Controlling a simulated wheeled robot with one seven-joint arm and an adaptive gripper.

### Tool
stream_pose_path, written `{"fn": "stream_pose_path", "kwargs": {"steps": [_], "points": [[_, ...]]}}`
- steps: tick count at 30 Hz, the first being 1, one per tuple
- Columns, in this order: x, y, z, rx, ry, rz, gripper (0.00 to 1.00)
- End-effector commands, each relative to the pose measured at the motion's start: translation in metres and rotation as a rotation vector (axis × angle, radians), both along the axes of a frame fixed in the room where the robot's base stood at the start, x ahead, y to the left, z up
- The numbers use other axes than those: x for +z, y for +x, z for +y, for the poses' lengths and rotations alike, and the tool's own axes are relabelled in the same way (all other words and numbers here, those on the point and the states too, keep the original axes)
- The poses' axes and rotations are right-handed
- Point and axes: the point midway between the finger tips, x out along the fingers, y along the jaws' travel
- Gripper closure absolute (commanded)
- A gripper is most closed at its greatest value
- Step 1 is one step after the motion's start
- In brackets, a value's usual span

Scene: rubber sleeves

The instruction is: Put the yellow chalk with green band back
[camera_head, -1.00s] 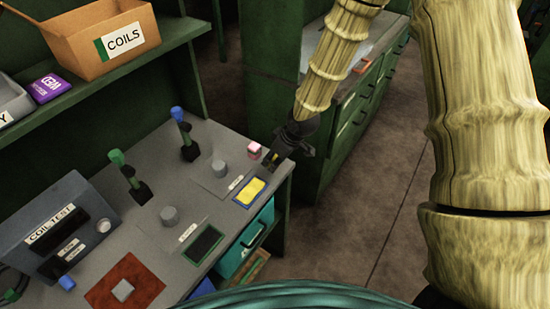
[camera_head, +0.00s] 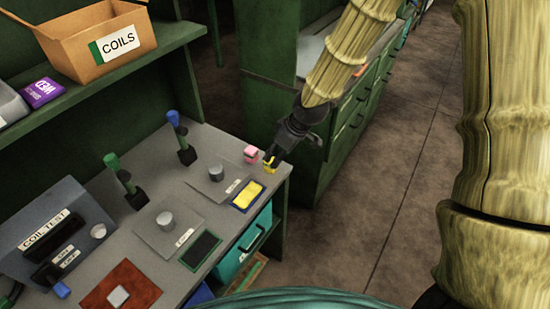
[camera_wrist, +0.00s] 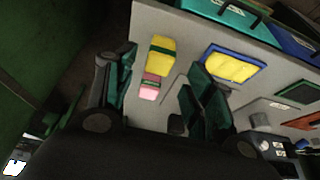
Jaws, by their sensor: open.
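A pink chalk (camera_wrist: 150,86) with a red band is right beside the yellow one, and shows in the head view (camera_head: 250,154).
A blue-rimmed tray with a yellow inside (camera_head: 233,206) lies near the bench's front edge. A green-rimmed dark tray (camera_head: 184,263) lies to its left. Grey plates with round knobs and upright green (camera_head: 112,161) and blue (camera_head: 174,118) handles stand behind.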

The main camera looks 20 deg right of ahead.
Motion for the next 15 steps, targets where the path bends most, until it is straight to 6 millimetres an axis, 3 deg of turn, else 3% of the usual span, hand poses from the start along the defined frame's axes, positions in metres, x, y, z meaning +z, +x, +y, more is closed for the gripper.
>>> {"fn": "stream_pose_path", "kwargs": {"steps": [15], "points": [[0.049, -0.016, -0.013, -0.001, 0.001, -0.001, 0.47]]}}
